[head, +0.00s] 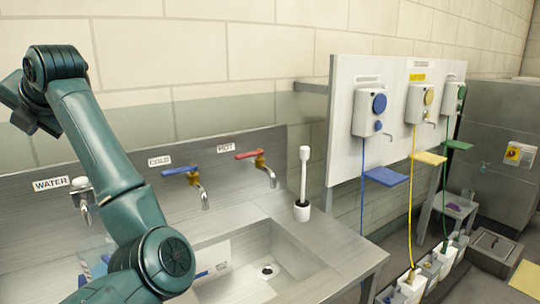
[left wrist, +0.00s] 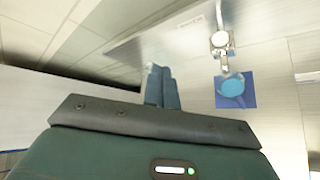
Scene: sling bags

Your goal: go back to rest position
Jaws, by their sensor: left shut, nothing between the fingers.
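My left arm (head: 115,175) comes in from the left in the head view and crosses in front of the steel sink unit. Its gripper is out of that view. In the left wrist view the fingers of my left gripper (left wrist: 162,84) are together, with nothing between them. My right arm and gripper are in neither view.
The sink unit has a blue-handled tap (head: 185,172), a red-handled tap (head: 258,160) and a white-handled brush in a holder (head: 303,185). A white dispenser board (head: 345,125) stands on the right. The left wrist view shows a pale blue round object (left wrist: 232,87) over a blue square (left wrist: 246,101).

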